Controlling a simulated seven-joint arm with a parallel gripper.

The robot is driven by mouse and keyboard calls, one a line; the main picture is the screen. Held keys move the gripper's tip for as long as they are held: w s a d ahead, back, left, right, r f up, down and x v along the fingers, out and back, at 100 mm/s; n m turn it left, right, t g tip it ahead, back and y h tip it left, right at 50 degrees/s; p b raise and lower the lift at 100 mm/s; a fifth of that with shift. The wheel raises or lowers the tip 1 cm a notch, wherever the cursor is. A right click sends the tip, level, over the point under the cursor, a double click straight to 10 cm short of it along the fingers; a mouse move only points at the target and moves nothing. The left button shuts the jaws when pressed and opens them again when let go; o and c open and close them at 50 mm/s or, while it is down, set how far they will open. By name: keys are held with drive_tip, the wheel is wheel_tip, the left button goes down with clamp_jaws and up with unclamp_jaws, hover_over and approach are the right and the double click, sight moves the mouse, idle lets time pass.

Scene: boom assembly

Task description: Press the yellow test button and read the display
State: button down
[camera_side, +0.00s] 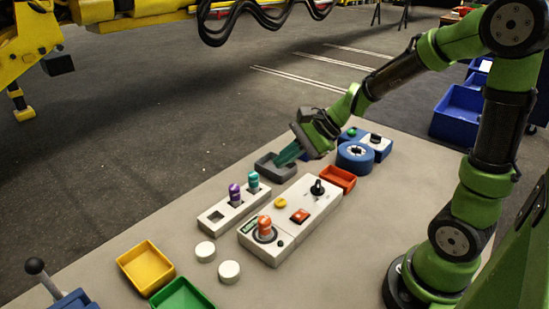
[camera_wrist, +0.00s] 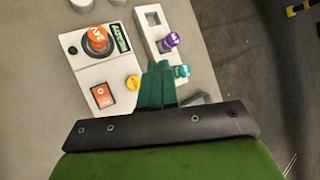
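The yellow button (camera_side: 280,202) sits on a white control box (camera_side: 315,213), beside a red square button (camera_side: 299,216). In the wrist view the yellow button (camera_wrist: 133,83) shows just left of my fingertips. A small dark display with green characters (camera_side: 250,226) is on the box near an orange knob (camera_side: 265,228); it also shows in the wrist view (camera_wrist: 121,38), too small to read surely. My gripper (camera_side: 281,160) has teal fingers pressed together with nothing between them. It is beyond the box, above or near a grey tray (camera_side: 268,168), apart from the button.
A white rack (camera_side: 220,217) with purple and teal pegs stands beside the box. Red (camera_side: 338,178) and yellow (camera_side: 146,267) trays, blue round part (camera_side: 355,157) and white discs (camera_side: 229,271) lie around. The table's left front is partly clear.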

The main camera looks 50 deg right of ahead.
sight(284, 202)
drive_tip(key=shift+f, duration=4.45)
drive_tip(key=shift+f, duration=0.1)
drive_tip(key=shift+f, duration=0.3)
drive_tip(key=shift+f, duration=0.5)
drive_tip(key=shift+r, duration=0.95)
